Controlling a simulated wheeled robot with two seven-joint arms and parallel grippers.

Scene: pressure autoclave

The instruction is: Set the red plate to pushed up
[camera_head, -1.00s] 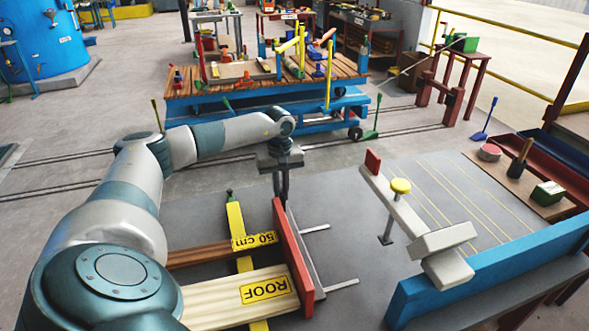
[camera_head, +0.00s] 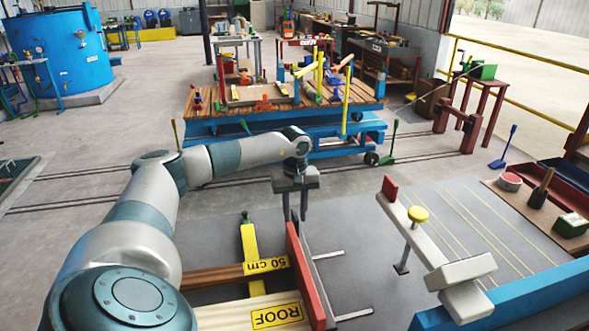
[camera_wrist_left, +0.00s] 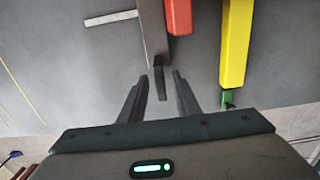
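The red plate (camera_head: 304,272) is a long, narrow upright board on the grey table, backed by a grey metal bar (camera_head: 318,280). The red plate (camera_wrist_left: 179,14) also shows at the top of the left wrist view, beside the grey bar (camera_wrist_left: 153,30). My left gripper (camera_head: 295,218) points down at the plate's far end. In the left wrist view its two fingers (camera_wrist_left: 160,76) are apart, with the bar's dark end tip between or just beyond them. Contact cannot be told. My right gripper is not in view.
A yellow bar (camera_head: 249,245) lies left of the plate, under the boards. A pale arm with a yellow knob (camera_head: 417,214) and a blue rail (camera_head: 530,295) are at right. The table between the plate and that arm is mostly clear. A wooden-topped cart (camera_head: 205,110) stands behind.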

